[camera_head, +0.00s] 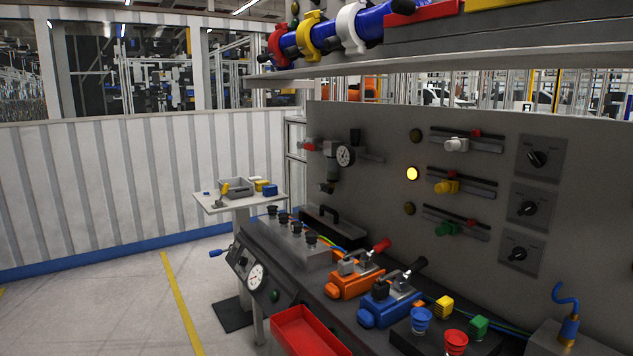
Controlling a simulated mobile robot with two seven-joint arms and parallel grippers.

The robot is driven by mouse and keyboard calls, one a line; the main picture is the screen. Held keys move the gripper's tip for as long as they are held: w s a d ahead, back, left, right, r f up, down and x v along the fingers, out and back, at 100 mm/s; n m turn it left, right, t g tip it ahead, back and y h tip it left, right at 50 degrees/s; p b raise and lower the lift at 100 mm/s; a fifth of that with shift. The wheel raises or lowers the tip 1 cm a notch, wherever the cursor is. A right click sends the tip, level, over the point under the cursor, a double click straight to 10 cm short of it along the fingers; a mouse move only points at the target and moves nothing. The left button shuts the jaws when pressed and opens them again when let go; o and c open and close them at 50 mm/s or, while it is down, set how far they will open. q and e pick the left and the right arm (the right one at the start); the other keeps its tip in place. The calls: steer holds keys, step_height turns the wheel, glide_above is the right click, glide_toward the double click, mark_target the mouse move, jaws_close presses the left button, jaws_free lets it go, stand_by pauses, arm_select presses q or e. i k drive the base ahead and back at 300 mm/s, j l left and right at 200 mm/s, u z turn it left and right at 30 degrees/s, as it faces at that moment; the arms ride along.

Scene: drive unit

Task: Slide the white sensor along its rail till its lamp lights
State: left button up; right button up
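The white sensor (456,144) sits on the top rail (485,144) of the grey upright panel, a little left of the rail's middle. A small red marker (476,133) is on the rail, to the right of the sensor. The round lamp (415,135) left of this rail is dark. Below it, the lamp (412,173) beside the rail with the yellow sensor (447,187) glows yellow. The lowest lamp (409,208), beside the green sensor (447,228), is dark. Neither of my grippers is in view.
A shelf (480,58) overhangs the panel. Three rotary knobs (537,158) are to the right of the rails. The space directly before the rails looks clear.

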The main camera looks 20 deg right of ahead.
mark_target(460, 144)
steer(key=z, duration=1.25)
